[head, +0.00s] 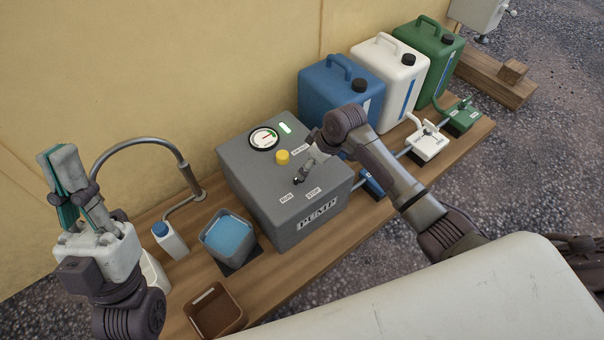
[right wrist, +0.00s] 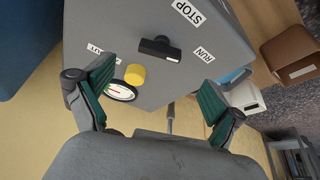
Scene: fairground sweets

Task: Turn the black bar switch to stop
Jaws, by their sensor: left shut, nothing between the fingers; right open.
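The black bar switch (right wrist: 160,48) sits on top of the grey pump box (head: 285,165). In the right wrist view its bar lies lengthwise with one end towards the RUN label (right wrist: 204,54); the STOP label (right wrist: 188,12) is off to its side. My right gripper (right wrist: 157,76) is open above the box, its green-padded fingers apart. The switch shows ahead of and between the fingertips, not gripped. In the head view the switch (head: 298,180) is partly hidden by my right gripper. My left gripper (head: 57,160) is shut and empty, raised at the left, away from the box.
A yellow button (head: 282,157), a gauge (head: 264,138) and a lit green lamp (head: 286,128) are on the box. Blue (head: 335,95), white (head: 385,75) and green (head: 432,55) canisters stand behind right. A blue-filled container (head: 228,238) and brown bin (head: 214,312) stand in front left.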

